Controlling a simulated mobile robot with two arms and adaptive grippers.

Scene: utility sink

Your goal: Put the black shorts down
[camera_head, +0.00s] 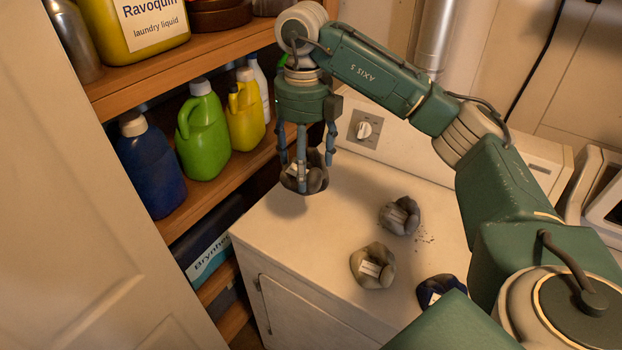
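A dark, crumpled bundle with a pale label, which looks like the black shorts (317,181), is at the back left part of the white machine's top. My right gripper (304,170) points straight down, with its fingers closed around the bundle. The fingers hide part of it. The bundle is at or just above the surface; I cannot tell whether it touches. My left gripper is not in view.
A grey bundle (400,216), a beige bundle (372,265) and a navy bundle (436,288) lie on the white machine (310,240). Wooden shelves (215,190) with bottles stand close on the left. The machine's front left top is clear.

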